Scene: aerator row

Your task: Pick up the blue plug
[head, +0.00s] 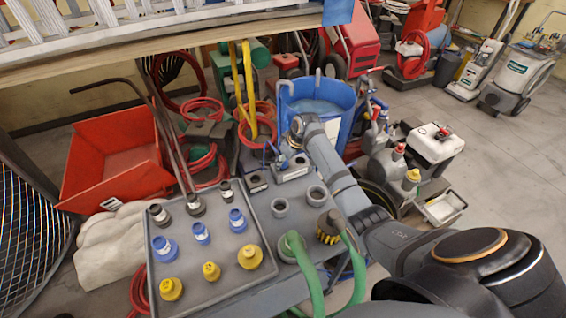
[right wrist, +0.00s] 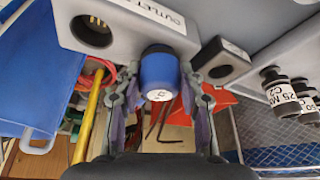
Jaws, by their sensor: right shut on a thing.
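In the right wrist view, a blue plug (right wrist: 158,70) with a pale marked end stands between the two fingers of my right gripper (right wrist: 158,88). The fingers are shut on its sides. The plug is at the face of a grey block (right wrist: 130,25) labelled "OUTLET"; I cannot tell whether it sits in a hole there. In the head view my right arm reaches in over the grey block (head: 294,173), and its fingers are mostly hidden. Several other blue plugs, one of them here (head: 201,233), stand on the grey tray (head: 222,270). My left gripper is not in view.
Black fittings (head: 195,205) and yellow plugs (head: 250,257) share the tray. A smaller block (head: 257,182) with a hole stands left of the larger block. Grey rings (head: 280,207) and a green hose (head: 300,255) are near the front. A blue tub (head: 318,100) stands behind.

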